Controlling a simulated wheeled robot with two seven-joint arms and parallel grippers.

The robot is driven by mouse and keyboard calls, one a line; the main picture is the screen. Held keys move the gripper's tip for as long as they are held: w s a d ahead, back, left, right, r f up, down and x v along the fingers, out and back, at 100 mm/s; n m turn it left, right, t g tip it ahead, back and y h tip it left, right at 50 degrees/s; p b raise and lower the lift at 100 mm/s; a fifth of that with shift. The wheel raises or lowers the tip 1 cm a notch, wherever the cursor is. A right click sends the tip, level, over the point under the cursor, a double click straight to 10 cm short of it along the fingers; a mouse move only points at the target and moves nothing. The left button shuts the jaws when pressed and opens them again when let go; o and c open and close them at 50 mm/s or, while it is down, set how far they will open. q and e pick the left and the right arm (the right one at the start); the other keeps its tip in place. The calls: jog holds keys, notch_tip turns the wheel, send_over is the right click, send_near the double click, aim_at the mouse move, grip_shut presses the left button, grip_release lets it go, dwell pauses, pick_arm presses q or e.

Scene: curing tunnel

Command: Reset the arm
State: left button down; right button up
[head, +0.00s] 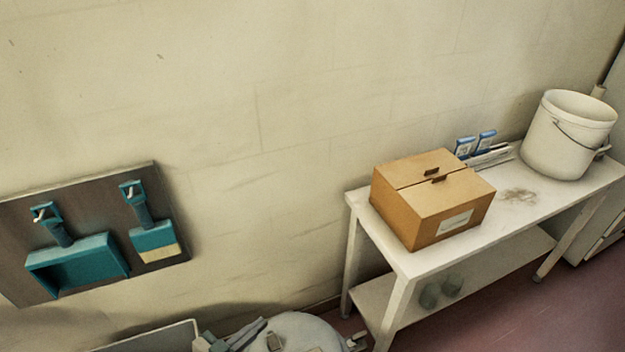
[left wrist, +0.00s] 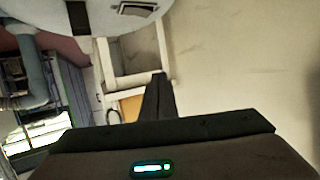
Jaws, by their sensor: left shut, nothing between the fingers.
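In the left wrist view my left gripper (left wrist: 158,85) shows as a dark shape rising from the wide dark hand at the bottom edge. Its fingers are together, with nothing between them. In the head view only pale and grey rounded parts show at the bottom edge, and I cannot make out the fingers there. My right gripper is in neither view.
A white table (head: 404,262) at the right bears a closed cardboard box (head: 405,205) and a white bucket (head: 562,135). Blue-and-white items (head: 465,147) lie behind the box. A dark wall board (head: 95,200) holds a teal dustpan (head: 78,262) and a teal brush (head: 152,237).

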pick_arm(q)
jog(key=s+a+r+n+g+y, duration=0.2)
jog(key=s+a+n+g+y, duration=0.15)
jog(key=s, duration=0.85)
jog(key=s+a+r+n+g+y, duration=0.15)
jog(key=s+a+g+y, duration=0.35)
jog(key=s, duration=0.7)
notch_tip(320, 180, down, 25)
jog(key=s+p, duration=0.1)
jog(key=p, duration=0.4)
jog(key=s+a+f+g+p, duration=0.1)
jog(key=s+f, duration=0.5)
jog(key=s, duration=0.2)
jog(key=s+a+f+g+p, duration=0.1)
jog(key=s+a+f+p, duration=0.1)
jog(key=s+f, duration=0.5)
jog(key=s, duration=0.2)
jog(key=shift+s, duration=0.3)
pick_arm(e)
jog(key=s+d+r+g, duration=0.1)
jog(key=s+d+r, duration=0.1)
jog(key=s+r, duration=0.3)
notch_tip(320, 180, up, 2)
pick_arm(q)
jog(key=shift+d, duration=0.1)
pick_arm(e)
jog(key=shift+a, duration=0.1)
